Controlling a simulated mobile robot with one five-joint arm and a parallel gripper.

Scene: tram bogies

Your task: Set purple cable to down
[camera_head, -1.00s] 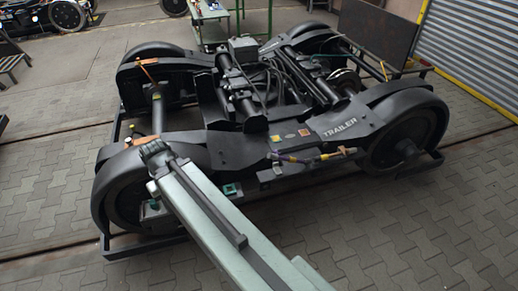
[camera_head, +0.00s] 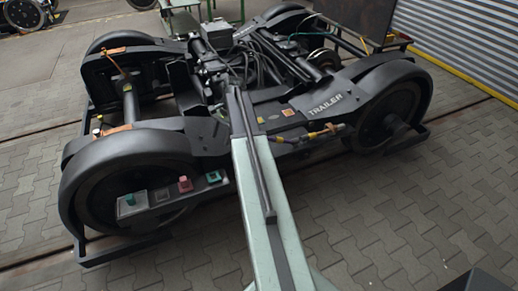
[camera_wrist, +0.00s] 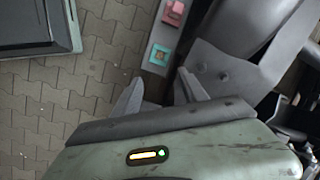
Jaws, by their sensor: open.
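A cable with yellow and red fittings (camera_head: 318,133) runs along the near side of the bogie frame, below the TRAILER lettering. A small purplish stretch shows at its left, close to my arm, which may cover part of it. My gripper shows in the wrist view (camera_wrist: 160,92), its two grey fingers apart with nothing between them. It is above the bogie's near side, beside a button strip. In the head view my arm reaches over the bogie frame, and the gripper itself cannot be made out. The cable is not clear in the wrist view.
The button strip carries a green button (camera_head: 130,199), a red button (camera_head: 185,184) and a teal button (camera_head: 214,177). Large wheel covers (camera_head: 130,155) flank the frame. A shutter (camera_head: 470,45) stands at the back right.

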